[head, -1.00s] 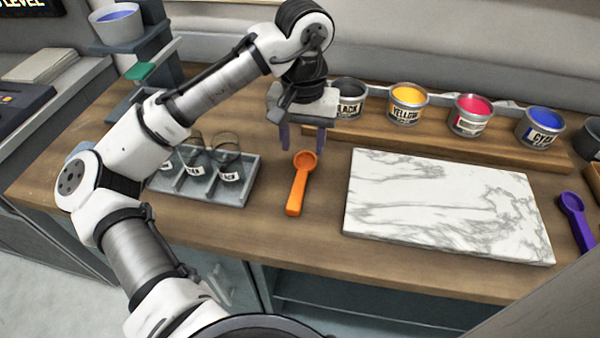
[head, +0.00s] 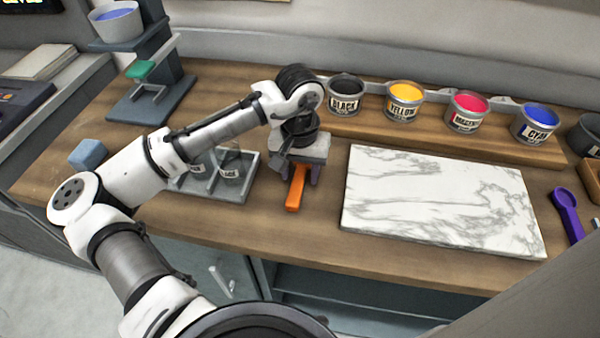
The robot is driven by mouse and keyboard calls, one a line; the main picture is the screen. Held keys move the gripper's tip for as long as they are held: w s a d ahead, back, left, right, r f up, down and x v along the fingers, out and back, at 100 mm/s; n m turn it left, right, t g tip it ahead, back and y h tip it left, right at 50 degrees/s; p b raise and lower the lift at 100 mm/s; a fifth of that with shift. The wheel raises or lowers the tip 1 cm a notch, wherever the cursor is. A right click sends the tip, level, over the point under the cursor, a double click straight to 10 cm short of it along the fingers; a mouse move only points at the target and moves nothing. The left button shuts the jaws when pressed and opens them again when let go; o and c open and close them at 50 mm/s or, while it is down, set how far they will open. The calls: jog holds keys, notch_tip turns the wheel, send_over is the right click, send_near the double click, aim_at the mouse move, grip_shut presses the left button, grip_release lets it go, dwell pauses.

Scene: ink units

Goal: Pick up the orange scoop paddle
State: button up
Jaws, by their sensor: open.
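The orange scoop paddle (head: 295,191) lies on the wooden counter between the grey tray and the marble slab. Its handle points toward the front edge. Its bowl end is hidden behind my gripper (head: 299,176). My gripper points down over the paddle, with its fingers apart, one to the left and one to the right of the paddle. I cannot tell whether the fingers touch it.
The grey tray (head: 222,199) with glass jars stands just left of my gripper. The white marble slab (head: 440,203) lies to the right. Ink tins, including the yellow one (head: 404,101), stand on a wooden riser behind. A purple scoop (head: 568,214) lies far right.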

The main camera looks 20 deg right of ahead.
aim_at(300, 174)
grip_shut()
jog(key=shift+r, duration=0.15)
notch_tip(300, 174, up, 20)
jog(key=b, duration=0.1)
jog(key=shift+b, duration=0.35)
jog(key=c, duration=0.7)
grip_release()
grip_shut()
